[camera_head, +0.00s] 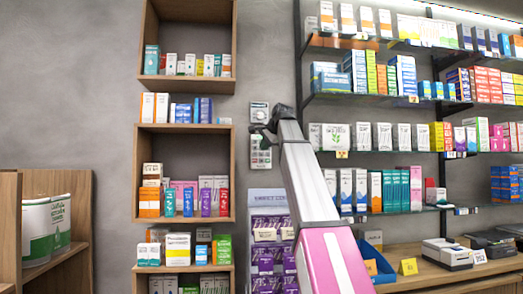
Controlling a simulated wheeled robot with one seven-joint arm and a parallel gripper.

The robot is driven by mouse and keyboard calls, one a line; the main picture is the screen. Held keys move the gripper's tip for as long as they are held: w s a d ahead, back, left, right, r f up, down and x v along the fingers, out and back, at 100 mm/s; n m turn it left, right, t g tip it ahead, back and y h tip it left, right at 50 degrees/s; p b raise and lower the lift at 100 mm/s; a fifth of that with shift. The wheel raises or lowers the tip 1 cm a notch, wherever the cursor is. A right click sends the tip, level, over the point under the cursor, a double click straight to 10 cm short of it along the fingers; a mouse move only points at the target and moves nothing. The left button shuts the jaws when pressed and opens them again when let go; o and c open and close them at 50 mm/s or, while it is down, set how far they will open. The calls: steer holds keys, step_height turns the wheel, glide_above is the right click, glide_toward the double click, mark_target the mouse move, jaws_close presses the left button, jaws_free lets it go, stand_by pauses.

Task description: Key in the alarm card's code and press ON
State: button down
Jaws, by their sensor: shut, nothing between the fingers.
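A pale alarm keypad (260,160) is fixed to the grey wall between the wooden shelves and the glass shelves. A small panel (259,110) with a darker face shows at its top. My arm reaches up from the bottom, and my dark gripper (265,136) is in front of the keypad, shut and empty. It and the arm hide the keypad's middle and right side. Whether a fingertip touches a key cannot be told. The digits are too small to read. No card can be made out as the alarm card.
A purple-packet display stand (267,194) stands below the keypad. Wooden shelves (185,128) with boxes are on the left, glass shelves (400,152) on the right. A counter (450,278) at lower right bears a grey device (447,253) and a yellow card (408,267).

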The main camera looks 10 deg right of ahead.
steer(key=shift+w, duration=0.15)
steer(key=w, duration=0.8)
steer(key=shift+w, duration=0.25)
steer(key=shift+w, duration=0.15)
stand_by(2.1)
steer(key=shift+w, duration=0.3)
steer(key=shift+w, duration=0.3)
stand_by(0.6)
stand_by(0.4)
steer(key=shift+s, duration=0.75)
steer(key=shift+s, duration=0.15)
steer(key=shift+s, duration=2.35)
